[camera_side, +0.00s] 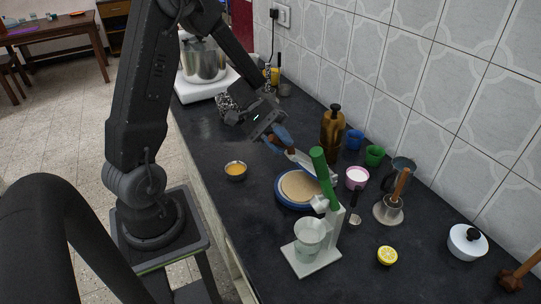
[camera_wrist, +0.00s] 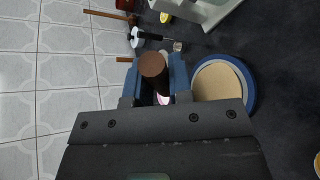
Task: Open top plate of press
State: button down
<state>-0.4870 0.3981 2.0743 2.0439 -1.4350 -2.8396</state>
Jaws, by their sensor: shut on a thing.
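A round blue base (camera_side: 281,199) with a flat tan disc (camera_side: 299,186) on it lies on the dark counter. It also shows in the wrist view, right of my gripper, as a blue rim (camera_wrist: 250,88) around the tan disc (camera_wrist: 218,80). My gripper (camera_side: 283,140) is above and behind it in the side view. In the wrist view its blue fingers (camera_wrist: 157,78) are shut on a brown cylindrical handle (camera_wrist: 153,65). A pale slanting piece (camera_side: 308,161) stands between the gripper and the green lever in the side view. How it joins the handle is hidden.
A white stand (camera_side: 314,265) with a green lever (camera_side: 324,177) and a clear cup (camera_side: 309,236) is close in front. A brown bottle (camera_side: 333,128), pink cup (camera_side: 357,176) and green cup (camera_side: 374,155) stand by the tiled wall. A small orange-filled bowl (camera_side: 236,169) sits left.

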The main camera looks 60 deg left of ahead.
jog(key=shift+w+r+n+g, duration=0.3)
jog(key=shift+w+r, duration=0.35)
jog(key=shift+w, duration=0.1)
jog(key=c, duration=1)
grip_release()
jog(key=shift+c, duration=0.2)
jog(key=shift+a, duration=0.15)
jog(key=s+a+r, duration=0.2)
jog(key=a, duration=1.4)
jog(key=shift+s, duration=0.35)
jog(key=shift+a, duration=0.1)
